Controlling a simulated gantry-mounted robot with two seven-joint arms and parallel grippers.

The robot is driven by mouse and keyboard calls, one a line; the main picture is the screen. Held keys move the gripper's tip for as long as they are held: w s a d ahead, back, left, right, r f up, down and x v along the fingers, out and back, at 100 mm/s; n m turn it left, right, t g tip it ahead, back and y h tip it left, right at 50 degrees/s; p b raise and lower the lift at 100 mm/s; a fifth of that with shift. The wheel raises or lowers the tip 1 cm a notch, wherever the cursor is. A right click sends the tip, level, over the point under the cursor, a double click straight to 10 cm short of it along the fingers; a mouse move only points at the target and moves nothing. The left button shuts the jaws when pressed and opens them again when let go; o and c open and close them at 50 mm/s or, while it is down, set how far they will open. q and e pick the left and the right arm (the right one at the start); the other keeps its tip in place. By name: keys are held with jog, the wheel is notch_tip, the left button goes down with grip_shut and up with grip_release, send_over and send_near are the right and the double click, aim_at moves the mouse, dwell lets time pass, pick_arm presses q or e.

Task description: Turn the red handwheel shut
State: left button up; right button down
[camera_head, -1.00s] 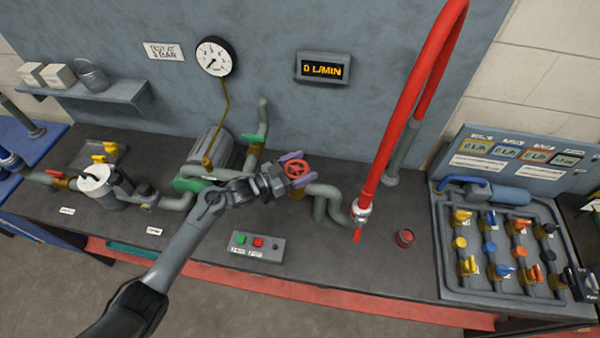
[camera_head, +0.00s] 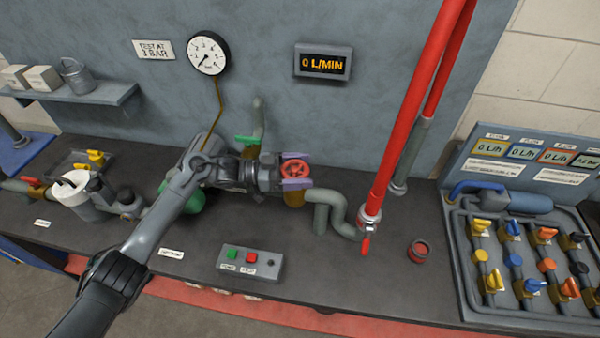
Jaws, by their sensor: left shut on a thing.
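The red handwheel (camera_head: 295,169) sits on a brass valve body (camera_head: 294,197) on the pipe at the middle of the bench. My left gripper (camera_head: 296,170) reaches it from the left, with one purple finger on the far side of the wheel and one on the near side. The gripper is shut on the wheel's rim. The fingers hide part of the rim. My right gripper is not in view.
A control box (camera_head: 250,262) with green and red buttons stands in front of the valve. The display (camera_head: 323,63) reads 0 L/MIN. A manifold panel (camera_head: 450,262) stands at right.

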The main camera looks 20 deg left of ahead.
pick_arm(q)
jog(key=shift+a+f, duration=0.1)
jog(key=shift+f, duration=0.4)
jog(key=o, duration=0.9)
jog(key=shift+w, duration=0.1)
jog(key=shift+o, duration=0.2)
jog(key=shift+s+r, duration=0.1)
jog(key=shift+s, duration=0.1)
jog(key=shift+a+r, duration=0.15)
jog(key=v, duration=1)
jog(key=shift+s+a+b, duration=0.15)
jog(key=shift+a+b, duration=0.05)
jog(key=shift+b, duration=0.15)
